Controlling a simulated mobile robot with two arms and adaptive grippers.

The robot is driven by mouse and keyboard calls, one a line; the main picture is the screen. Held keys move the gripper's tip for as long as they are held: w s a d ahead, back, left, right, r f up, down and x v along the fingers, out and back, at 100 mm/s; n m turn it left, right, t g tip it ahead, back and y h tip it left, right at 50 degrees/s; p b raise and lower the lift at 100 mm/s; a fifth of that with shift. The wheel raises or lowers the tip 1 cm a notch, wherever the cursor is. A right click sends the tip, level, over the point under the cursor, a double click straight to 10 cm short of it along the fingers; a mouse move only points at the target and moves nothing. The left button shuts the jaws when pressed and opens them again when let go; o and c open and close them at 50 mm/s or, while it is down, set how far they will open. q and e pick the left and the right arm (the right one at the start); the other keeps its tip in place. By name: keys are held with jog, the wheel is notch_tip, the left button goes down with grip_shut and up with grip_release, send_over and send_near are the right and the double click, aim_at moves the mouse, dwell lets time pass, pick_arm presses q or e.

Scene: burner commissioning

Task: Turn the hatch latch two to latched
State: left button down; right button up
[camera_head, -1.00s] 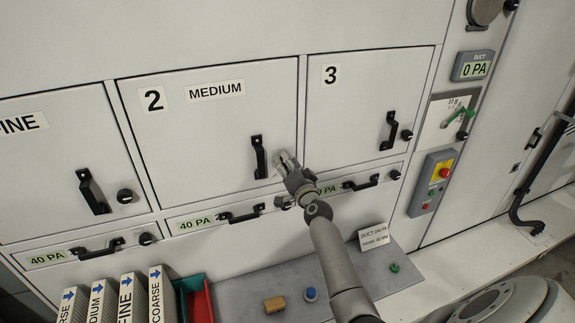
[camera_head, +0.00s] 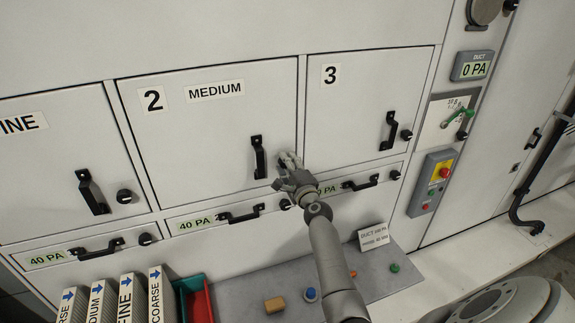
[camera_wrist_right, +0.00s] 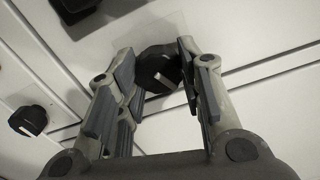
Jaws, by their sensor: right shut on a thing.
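Hatch two (camera_head: 205,130) is a pale door marked "2" and "MEDIUM" with a black upright handle (camera_head: 258,158). Its latch is a black knob to the right of the handle, hidden behind my gripper in the head view. In the right wrist view the latch knob (camera_wrist_right: 158,70) sits between the fingers. My right gripper (camera_head: 285,160) is at the lower right corner of hatch two, shut on the latch knob; it also shows in the right wrist view (camera_wrist_right: 155,85). The knob's pointer direction is hard to tell. My left gripper is not in view.
Hatch three (camera_head: 350,110) is to the right with its own handle and knob (camera_head: 406,135). Drawers with black handles run below. A grey shelf (camera_head: 250,308) holds a tan block (camera_head: 275,305) and a blue button (camera_head: 310,294). Upright filters (camera_head: 130,300) stand at the lower left.

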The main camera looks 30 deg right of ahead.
jog(key=m, duration=0.5)
jog(key=shift+m, duration=0.3)
dwell(0.4)
jog(key=o, duration=1)
jog(key=shift+f+p, duration=0.1)
jog(key=shift+p, duration=0.2)
jog(key=v, duration=1.2)
jog(key=shift+a, duration=0.1)
